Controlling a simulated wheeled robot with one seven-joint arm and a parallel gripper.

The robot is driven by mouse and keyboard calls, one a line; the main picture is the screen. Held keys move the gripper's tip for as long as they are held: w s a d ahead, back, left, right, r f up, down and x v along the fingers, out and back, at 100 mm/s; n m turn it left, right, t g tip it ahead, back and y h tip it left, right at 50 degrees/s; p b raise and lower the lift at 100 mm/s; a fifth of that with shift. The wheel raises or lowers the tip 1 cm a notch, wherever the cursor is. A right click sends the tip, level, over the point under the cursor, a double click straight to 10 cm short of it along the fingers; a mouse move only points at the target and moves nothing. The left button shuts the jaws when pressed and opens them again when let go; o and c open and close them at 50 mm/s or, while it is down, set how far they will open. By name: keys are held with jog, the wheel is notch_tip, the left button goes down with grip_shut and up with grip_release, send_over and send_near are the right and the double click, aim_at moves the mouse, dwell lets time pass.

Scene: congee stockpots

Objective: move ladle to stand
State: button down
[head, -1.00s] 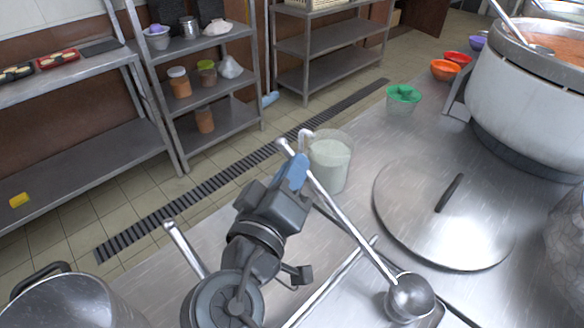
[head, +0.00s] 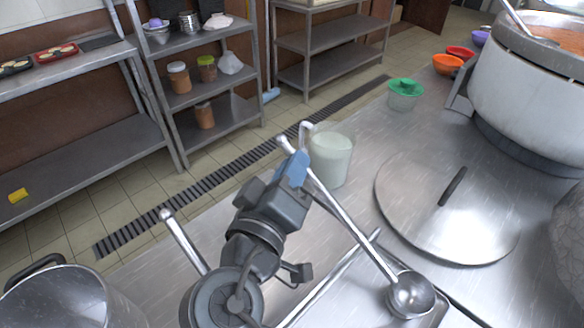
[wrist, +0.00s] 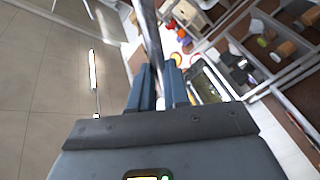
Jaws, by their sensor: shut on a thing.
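The ladle is a long shiny metal rod (head: 345,222) with a round bowl (head: 410,294) at its lower right end. My gripper (head: 298,168) is shut on the handle near its upper end, and the handle slants down to the right. The handle also shows between the two blue fingers (wrist: 158,88) in the wrist view. The bowl shows over a shallow metal tray (head: 352,262) at the bottom; whether it touches is unclear. I cannot make out a clear ladle stand. A second metal rod (head: 182,240) rises left of my arm, its lower end hidden.
A whitish tub (head: 331,158) stands just behind the gripper. A round lid (head: 420,225) with a dark handle lies to the right. A large pot (head: 530,90) and coloured bowls (head: 447,64) are at the back right. A steel pot (head: 70,300) is at lower left.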

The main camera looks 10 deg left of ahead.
jog(key=shift+f+b, duration=0.35)
dwell(0.3)
jog(key=c, duration=1)
grip_release()
jog(key=d+r, duration=0.3)
jog(key=s+d+r, duration=0.1)
jog(key=d+r, duration=0.3)
jog(key=s+d+r, duration=0.1)
jog(key=d+r, duration=0.3)
jog(key=shift+s+d+b, duration=0.2)
jog(key=shift+d+b, duration=0.05)
jog(key=shift+b, duration=0.15)
